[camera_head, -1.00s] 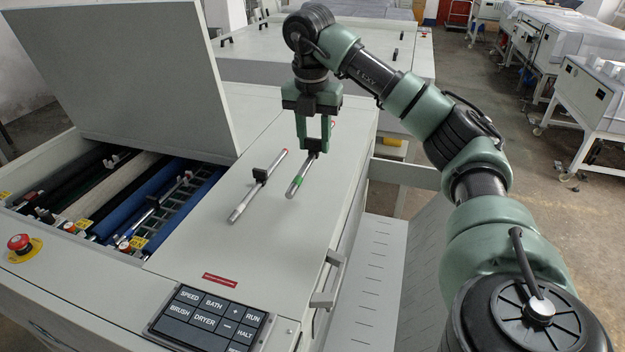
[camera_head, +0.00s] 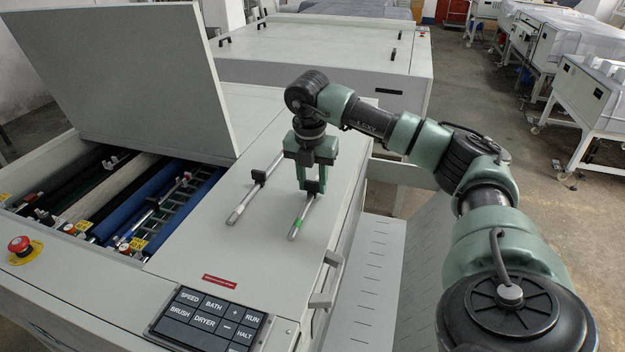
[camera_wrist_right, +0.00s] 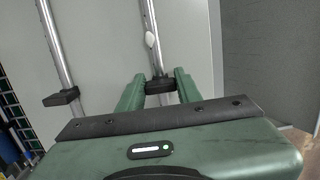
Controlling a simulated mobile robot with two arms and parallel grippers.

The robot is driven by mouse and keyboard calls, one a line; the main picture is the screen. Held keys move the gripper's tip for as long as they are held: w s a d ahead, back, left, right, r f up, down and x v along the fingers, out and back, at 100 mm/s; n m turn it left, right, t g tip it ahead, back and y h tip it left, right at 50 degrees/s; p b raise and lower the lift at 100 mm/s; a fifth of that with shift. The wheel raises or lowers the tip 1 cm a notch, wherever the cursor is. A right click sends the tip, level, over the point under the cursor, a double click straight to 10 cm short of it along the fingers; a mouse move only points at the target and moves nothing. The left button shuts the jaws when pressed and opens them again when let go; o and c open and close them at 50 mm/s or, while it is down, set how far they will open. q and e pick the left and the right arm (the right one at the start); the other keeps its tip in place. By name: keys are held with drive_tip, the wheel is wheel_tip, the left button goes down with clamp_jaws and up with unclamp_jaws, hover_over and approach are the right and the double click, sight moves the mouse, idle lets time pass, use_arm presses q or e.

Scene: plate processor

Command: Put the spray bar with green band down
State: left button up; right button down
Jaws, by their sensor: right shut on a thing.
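The spray bar with green band (camera_head: 302,214) is a thin metal rod over the flat grey cover at the right of the machine. My right gripper (camera_head: 312,187) is shut on the bar's black block. The wrist view shows this block (camera_wrist_right: 160,90) between the green fingers, with the rod (camera_wrist_right: 152,42) running up from it. The bar is low over the cover; I cannot tell whether it touches. A second spray bar (camera_head: 243,206) with a black block lies to its left, roughly parallel and apart from it. My left gripper is not in view.
The machine's lid (camera_head: 130,75) stands raised on the left, beside the open bay with rollers (camera_head: 150,215). A button panel (camera_head: 212,318) and red stop button (camera_head: 19,244) are at the front. The cover (camera_head: 255,255) is bare in front of the bars.

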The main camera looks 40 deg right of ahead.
drive_tip(key=shift+f, duration=0.15)
drive_tip(key=c, duration=1)
unclamp_jaws()
drive_tip(key=shift+o, duration=0.2)
